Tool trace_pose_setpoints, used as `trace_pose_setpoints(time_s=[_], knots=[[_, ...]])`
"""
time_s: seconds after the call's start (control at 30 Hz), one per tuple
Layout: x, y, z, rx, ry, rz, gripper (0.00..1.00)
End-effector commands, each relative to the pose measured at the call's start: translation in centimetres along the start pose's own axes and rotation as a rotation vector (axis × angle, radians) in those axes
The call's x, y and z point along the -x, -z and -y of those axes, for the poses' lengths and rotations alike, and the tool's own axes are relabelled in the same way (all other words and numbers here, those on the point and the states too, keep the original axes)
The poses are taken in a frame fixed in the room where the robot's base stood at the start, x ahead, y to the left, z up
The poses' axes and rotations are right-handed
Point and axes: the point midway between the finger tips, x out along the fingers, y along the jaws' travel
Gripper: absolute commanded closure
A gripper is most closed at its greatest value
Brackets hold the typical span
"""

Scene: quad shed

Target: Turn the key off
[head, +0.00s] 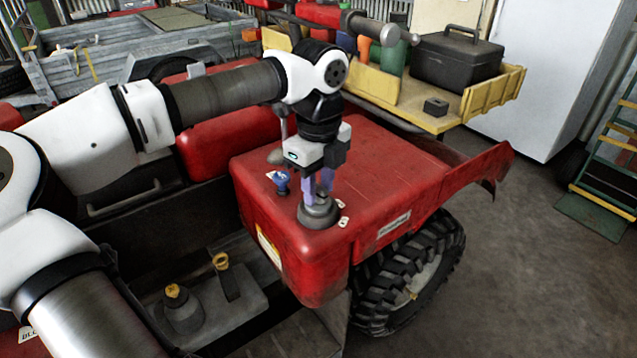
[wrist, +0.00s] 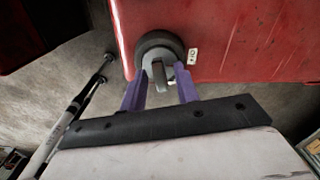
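The key switch (head: 318,212) is a round dark grey base on top of the red fender (head: 375,165), near its front corner. In the wrist view its grey key (wrist: 160,77) stands up from the round switch (wrist: 158,46). My gripper (head: 318,186) points down right over the switch. In the wrist view the two purple fingers of my gripper (wrist: 162,92) are apart, one on each side of the key, with gaps visible. Small white labels (head: 342,221) sit beside the switch; one label (wrist: 193,54) shows at its right in the wrist view.
A blue knob (head: 282,182) stands on the fender just left of my gripper. A lever with a grey knob (head: 279,155) is behind it. A yellow trailer bed (head: 493,95) with a black toolbox (head: 457,62) is farther back.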

Motion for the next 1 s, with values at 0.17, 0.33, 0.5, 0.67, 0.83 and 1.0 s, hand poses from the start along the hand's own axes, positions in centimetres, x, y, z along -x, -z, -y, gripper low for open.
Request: trace_pose_setpoints(time_s=[0.17, 0.33, 0.5, 0.67, 0.83, 1.0], knots=[[1.4, 0.0, 0.0, 0.0, 0.0, 0.001, 0.69], [3.1, -0.1, 0.0, 0.001, 0.0, 0.001, 0.69], [4.8, 0.0, 0.0, 0.001, 0.0, 0.001, 0.69], [6.4, 0.0, 0.0, 0.001, 0.0, 0.001, 0.69], [7.9, 0.0, 0.0, 0.0, 0.001, 0.001, 0.69], [8.0, 0.0, 0.0, 0.0, 0.001, 0.0, 0.69]])
